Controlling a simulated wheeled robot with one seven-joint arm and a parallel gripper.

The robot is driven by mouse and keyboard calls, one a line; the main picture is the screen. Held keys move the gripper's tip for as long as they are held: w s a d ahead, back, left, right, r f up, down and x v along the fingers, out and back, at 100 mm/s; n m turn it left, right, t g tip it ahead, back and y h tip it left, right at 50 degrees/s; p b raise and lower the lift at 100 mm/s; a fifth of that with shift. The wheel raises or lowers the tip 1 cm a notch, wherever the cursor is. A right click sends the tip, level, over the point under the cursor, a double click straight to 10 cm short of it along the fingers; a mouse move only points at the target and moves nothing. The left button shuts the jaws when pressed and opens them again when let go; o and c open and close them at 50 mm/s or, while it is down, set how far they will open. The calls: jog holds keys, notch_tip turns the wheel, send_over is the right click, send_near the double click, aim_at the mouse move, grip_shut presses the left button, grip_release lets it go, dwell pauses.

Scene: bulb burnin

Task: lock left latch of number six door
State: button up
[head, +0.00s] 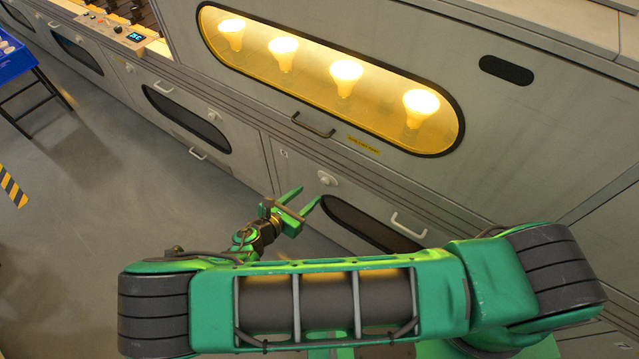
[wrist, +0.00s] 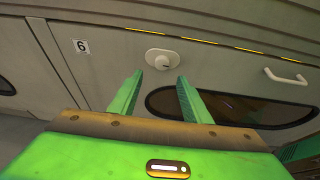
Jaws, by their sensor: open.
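The number six door (wrist: 95,75) is a grey lower panel with a "6" label (wrist: 81,47) at its upper left in the wrist view. Its left latch (wrist: 162,59) is a pale round knob on an oval plate. The latch also shows in the head view (head: 327,179), just above the fingertips. My green gripper (wrist: 158,85) is open and empty, its two fingers pointing toward the door with the latch ahead, between and beyond the tips. In the head view my gripper (head: 308,197) is apart from the latch. I cannot tell how far.
The door has a dark oval window (wrist: 235,107) and a pale handle (wrist: 285,76) to the right of the latch. Above it is a lit window (head: 310,75) with several glowing bulbs and a handle (head: 313,125). Open floor (head: 120,220) lies to the left.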

aim_at(323, 183)
jog(key=x, duration=0.9)
jog(key=shift+d, duration=0.15)
grip_shut()
jog(key=shift+r, duration=0.1)
